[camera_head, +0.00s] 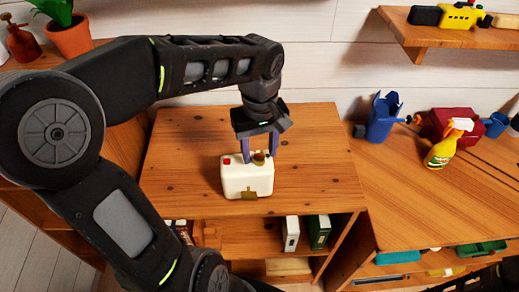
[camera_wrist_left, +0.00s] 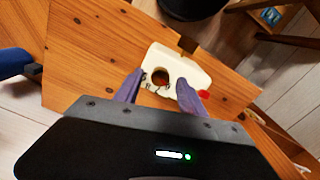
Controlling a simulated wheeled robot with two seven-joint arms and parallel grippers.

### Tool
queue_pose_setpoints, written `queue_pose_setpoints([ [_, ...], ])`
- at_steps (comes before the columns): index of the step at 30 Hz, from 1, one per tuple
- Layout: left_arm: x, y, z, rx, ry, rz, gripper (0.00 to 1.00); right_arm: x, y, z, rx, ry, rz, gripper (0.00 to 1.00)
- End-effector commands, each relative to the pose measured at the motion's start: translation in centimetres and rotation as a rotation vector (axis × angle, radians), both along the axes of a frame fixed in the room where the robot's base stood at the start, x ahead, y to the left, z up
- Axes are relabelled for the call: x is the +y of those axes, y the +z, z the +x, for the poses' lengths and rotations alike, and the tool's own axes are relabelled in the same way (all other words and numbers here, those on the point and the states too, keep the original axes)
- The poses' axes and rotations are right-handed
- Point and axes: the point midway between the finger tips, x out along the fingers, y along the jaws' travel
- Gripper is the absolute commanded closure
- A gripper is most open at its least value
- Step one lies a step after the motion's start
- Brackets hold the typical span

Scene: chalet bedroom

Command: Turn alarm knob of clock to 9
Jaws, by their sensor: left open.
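The clock (camera_head: 247,182) is a cream-white box with rounded edges, standing on the wooden cabinet top. On its upper face are a red button (camera_head: 226,161) and a round brown-gold knob (camera_head: 259,158). A small gold part (camera_head: 249,194) sits at its front edge. My left gripper (camera_head: 260,156) points down over the clock, open, with its purple fingers on either side of the knob. In the left wrist view the knob (camera_wrist_left: 160,76) lies between the two spread fingers (camera_wrist_left: 158,92). I cannot tell whether they touch the clock. Dial markings are too small to read. My right gripper is out of view.
The cabinet top (camera_head: 180,150) around the clock is clear. Books (camera_head: 319,231) stand on the shelf below. To the right are a blue watering can (camera_head: 382,118), a red box (camera_head: 446,124) and a yellow spray bottle (camera_head: 441,152). A potted plant (camera_head: 71,37) is at the back left.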

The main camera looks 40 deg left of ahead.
Motion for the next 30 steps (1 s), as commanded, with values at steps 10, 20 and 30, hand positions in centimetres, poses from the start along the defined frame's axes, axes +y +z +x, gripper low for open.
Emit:
queue_pose_setpoints([
  [10,0.01,-1.12,-0.03,0.0,0.0,0.0,0.53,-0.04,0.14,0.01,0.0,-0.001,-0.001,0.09],
  [20,0.0,-1.08,-0.01,0.0,0.0,0.0,0.75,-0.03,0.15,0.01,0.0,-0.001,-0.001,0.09],
  [30,0.0,-1.06,-0.01,-0.001,0.0,0.0,1.0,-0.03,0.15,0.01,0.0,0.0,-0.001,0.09],
])
